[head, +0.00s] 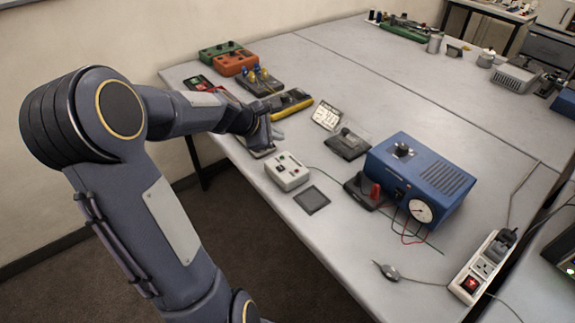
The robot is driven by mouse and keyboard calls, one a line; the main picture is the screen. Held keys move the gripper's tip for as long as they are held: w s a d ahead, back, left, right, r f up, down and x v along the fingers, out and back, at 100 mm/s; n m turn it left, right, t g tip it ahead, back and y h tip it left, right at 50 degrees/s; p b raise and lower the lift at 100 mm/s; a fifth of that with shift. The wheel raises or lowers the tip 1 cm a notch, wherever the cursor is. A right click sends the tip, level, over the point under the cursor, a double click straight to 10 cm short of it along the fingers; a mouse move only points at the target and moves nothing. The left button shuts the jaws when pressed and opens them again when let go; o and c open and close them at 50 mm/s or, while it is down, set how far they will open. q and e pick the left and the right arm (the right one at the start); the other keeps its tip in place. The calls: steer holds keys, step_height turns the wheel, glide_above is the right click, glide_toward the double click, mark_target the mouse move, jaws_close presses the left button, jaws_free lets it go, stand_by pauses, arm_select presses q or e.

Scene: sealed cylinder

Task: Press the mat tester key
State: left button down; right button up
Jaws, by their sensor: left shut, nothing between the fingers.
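A small pale box (287,172) with a few small buttons or lamps on its top stands near the table's left edge. A flat dark square pad (312,199) lies just in front of it. They look like the mat tester and its mat, but I cannot read any label, and the key is too small to tell. My left gripper (264,149) is shut and empty, behind and left of the pale box, apart from it in the picture. It hides part of the items below it. My right gripper is out of view.
A blue box (420,178) with a dial gauge stands right of the pad, with a dark device (347,145) behind it. A yellow meter (290,101) and orange box (235,63) lie behind my gripper. A power strip (482,267) is at front right.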

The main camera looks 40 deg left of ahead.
mark_target(281, 168)
arm_select(q)
steer(key=shift+f, duration=0.1)
step_height(281, 168, down, 9)
steer(key=b, duration=0.8)
steer(key=shift+r, duration=0.2)
steer(key=shift+f, duration=0.1)
stand_by(1.6)
steer(key=shift+f+b, duration=0.3)
steer(key=shift+b, duration=0.2)
steer(key=shift+f+b, duration=0.3)
steer(key=shift+f, duration=0.1)
stand_by(0.3)
steer(key=shift+r+p, duration=0.8)
steer(key=shift+r, duration=0.05)
steer(key=shift+r, duration=0.1)
